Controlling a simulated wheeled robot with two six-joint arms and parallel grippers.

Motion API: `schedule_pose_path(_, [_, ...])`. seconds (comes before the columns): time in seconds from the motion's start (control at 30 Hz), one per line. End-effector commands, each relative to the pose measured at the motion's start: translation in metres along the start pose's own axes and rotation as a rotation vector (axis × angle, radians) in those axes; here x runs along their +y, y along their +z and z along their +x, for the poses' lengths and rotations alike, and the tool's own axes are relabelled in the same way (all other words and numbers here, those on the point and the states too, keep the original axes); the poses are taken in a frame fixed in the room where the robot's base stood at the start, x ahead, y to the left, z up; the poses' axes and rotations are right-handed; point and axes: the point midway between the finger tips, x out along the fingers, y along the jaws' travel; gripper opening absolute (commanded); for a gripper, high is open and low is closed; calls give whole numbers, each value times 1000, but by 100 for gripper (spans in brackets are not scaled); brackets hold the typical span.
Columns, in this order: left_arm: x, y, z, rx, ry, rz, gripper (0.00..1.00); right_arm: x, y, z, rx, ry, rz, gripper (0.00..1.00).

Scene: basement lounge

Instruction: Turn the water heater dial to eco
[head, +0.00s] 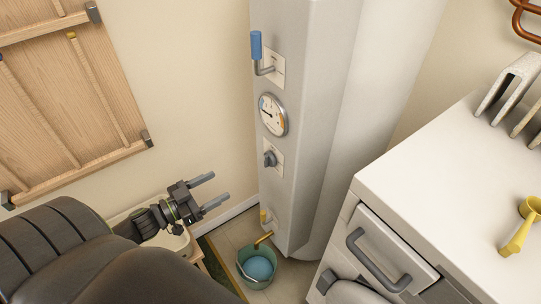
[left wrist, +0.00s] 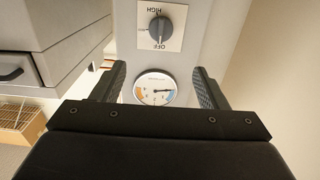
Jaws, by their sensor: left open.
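The water heater (head: 295,110) is a tall pale grey cylinder with a flat front panel. Its dial (head: 270,158) is a small dark grey knob on a white plate, below the round gauge. In the left wrist view the dial (left wrist: 160,30) appears upside down, with HIGH at the top and OFF at the bottom; a small mark left of it is too small to read. I cannot tell its exact setting. My left gripper (head: 209,190) is open and empty, left of the heater and apart from the dial. In the left wrist view its fingers (left wrist: 160,80) flank the gauge's image. My right gripper is not in view.
The gauge (head: 272,115) and a blue-handled lever (head: 256,45) sit above the dial. A yellow spigot (head: 264,236) is below, over a green bucket (head: 258,280). A white cabinet (head: 440,160) with a yellow scoop (head: 520,230) stands right. A wooden rack (head: 70,80) hangs left.

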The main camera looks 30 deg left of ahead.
Motion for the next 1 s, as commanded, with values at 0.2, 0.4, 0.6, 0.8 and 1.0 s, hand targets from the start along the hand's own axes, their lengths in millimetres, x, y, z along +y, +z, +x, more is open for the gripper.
schedule_pose_path(0.2, [-1, -3, 36, 6, -5, -1, 67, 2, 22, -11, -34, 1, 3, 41])
schedule_pose_path(0.4, [-1, -4, 76, 5, -5, -1, 67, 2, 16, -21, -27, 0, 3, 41])
schedule_pose_path(0.6, [-1, -3, 118, 3, -5, -1, 67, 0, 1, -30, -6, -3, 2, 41])
schedule_pose_path(0.8, [-2, -1, 150, 1, -6, -2, 67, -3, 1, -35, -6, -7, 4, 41])
schedule_pose_path(1.0, [-2, 0, 166, 0, -5, -1, 67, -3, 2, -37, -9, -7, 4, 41])
